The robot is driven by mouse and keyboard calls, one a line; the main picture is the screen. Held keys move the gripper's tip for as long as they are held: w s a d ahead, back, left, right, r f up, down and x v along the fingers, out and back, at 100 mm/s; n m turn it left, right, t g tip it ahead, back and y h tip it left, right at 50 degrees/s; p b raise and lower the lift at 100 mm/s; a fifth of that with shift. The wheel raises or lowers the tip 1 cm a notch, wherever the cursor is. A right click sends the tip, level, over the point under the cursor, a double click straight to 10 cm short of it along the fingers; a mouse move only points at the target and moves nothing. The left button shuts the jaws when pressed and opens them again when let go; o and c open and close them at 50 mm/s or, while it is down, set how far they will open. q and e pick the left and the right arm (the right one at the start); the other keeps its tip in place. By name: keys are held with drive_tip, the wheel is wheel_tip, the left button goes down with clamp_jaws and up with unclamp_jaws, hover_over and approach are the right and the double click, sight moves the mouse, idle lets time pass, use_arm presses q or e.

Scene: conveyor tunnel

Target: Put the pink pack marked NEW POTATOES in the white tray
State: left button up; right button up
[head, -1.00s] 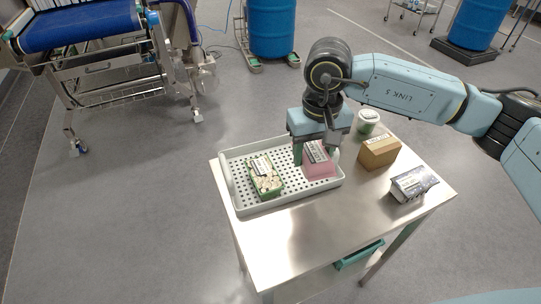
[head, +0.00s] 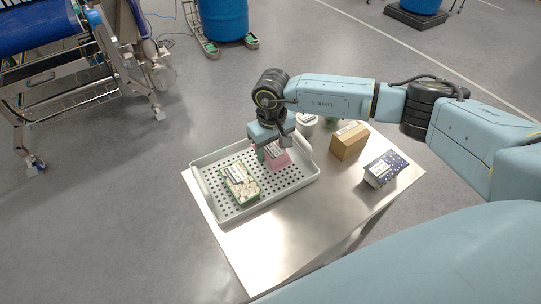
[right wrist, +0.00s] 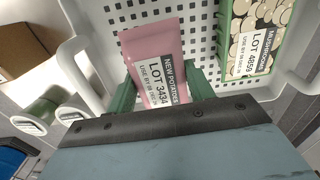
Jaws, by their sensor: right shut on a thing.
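The pink pack marked NEW POTATOES (right wrist: 157,57) is between the green fingers of my right gripper (right wrist: 160,92) in the right wrist view. In the head view the pink pack (head: 278,158) is at the right part of the white tray (head: 222,215), partly hidden by my right gripper (head: 268,152). The gripper is shut on the pack. The pack is over the tray floor; I cannot tell whether it touches it. My left gripper is not in view.
A green mushroom pack (head: 240,185) lies in the left part of the tray. A brown box (head: 349,141), a dark blue pack (head: 386,168) and a white tub (head: 306,124) stand on the steel table (head: 265,245) right of the tray. The table's front is clear.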

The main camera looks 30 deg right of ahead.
sight(271, 157)
drive_tip(key=shift+f, duration=1.75)
drive_tip(key=o, duration=1.2)
wheel_tip(271, 157, up, 12)
drive_tip(key=shift+r, duration=0.15)
